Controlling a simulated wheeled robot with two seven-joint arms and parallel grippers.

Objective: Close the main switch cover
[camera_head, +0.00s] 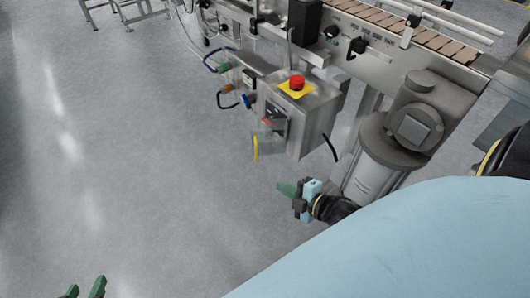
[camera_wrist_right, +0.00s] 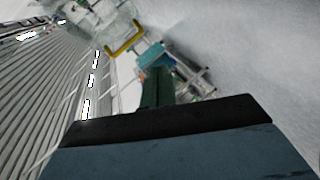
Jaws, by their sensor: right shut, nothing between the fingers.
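The main switch cover (camera_head: 263,143) is a clear flap on the front of the steel control box (camera_head: 315,118), with a yellow handle (camera_head: 255,149). It appears to stand out from the box, swung open. The main switch (camera_head: 268,123) shows red beside it. In the right wrist view the yellow handle (camera_wrist_right: 124,41) lies beyond my fingertips. My right gripper (camera_head: 284,188) is shut and empty, below and right of the cover, apart from it. Its green fingers also show in the right wrist view (camera_wrist_right: 157,86). My left gripper (camera_head: 86,287) is open and empty at the bottom left, far from the box.
A red emergency button on a yellow plate (camera_head: 296,85) sits on top of the box. Coloured valves and hoses (camera_head: 226,84) are left of it. A grey motor (camera_head: 412,115) stands right of it, under the conveyor (camera_head: 410,32).

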